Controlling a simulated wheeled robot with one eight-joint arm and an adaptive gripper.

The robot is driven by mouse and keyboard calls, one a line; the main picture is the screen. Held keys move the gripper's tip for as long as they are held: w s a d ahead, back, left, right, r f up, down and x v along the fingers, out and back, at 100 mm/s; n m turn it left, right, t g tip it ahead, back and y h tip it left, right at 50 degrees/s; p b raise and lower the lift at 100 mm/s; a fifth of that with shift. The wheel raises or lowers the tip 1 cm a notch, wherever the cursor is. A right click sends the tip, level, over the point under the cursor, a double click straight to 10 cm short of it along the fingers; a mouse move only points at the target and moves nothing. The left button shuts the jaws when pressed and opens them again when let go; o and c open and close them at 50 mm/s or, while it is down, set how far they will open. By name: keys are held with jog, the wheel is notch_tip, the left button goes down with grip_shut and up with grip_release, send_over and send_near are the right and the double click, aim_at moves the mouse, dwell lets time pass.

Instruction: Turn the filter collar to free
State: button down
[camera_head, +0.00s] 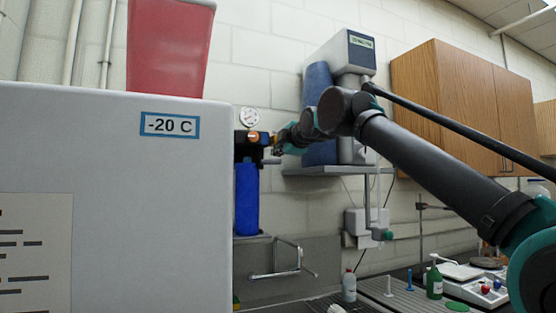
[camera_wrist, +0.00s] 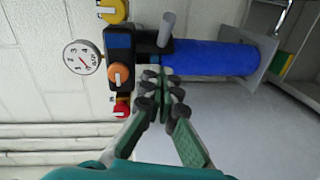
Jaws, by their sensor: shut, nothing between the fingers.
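The filter unit on the wall has a black head (camera_head: 245,152) with a blue bowl (camera_head: 247,198) hanging below it. In the wrist view the picture is turned, so the blue bowl (camera_wrist: 212,57) points right from the dark collar (camera_wrist: 150,43) at the head. A grey stub (camera_wrist: 167,28) sticks out by the collar. My gripper (camera_head: 277,146) is to the right of the head in the head view. In the wrist view my gripper (camera_wrist: 161,88) is shut and empty, its fingertips near the bowl's collar end; I cannot tell whether they touch it.
A round gauge (camera_wrist: 82,57), an orange knob (camera_wrist: 118,74), a red knob (camera_wrist: 121,108) and a yellow knob (camera_wrist: 113,10) crowd the head. A large -20 C freezer (camera_head: 110,220) stands close at left. A wall shelf (camera_head: 335,171) is at right.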

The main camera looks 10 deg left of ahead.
aim_at(271, 160)
jog(key=shift+w+a+f, duration=0.25)
jog(key=shift+w+a, duration=0.2)
jog(key=shift+w, duration=0.9)
jog(key=shift+w+a+f, duration=0.25)
jog(key=shift+w+a, duration=0.25)
jog(key=shift+w, duration=0.8)
jog(key=shift+w+a+f, duration=0.25)
jog(key=shift+w+a, duration=0.2)
jog(key=shift+w, duration=0.9)
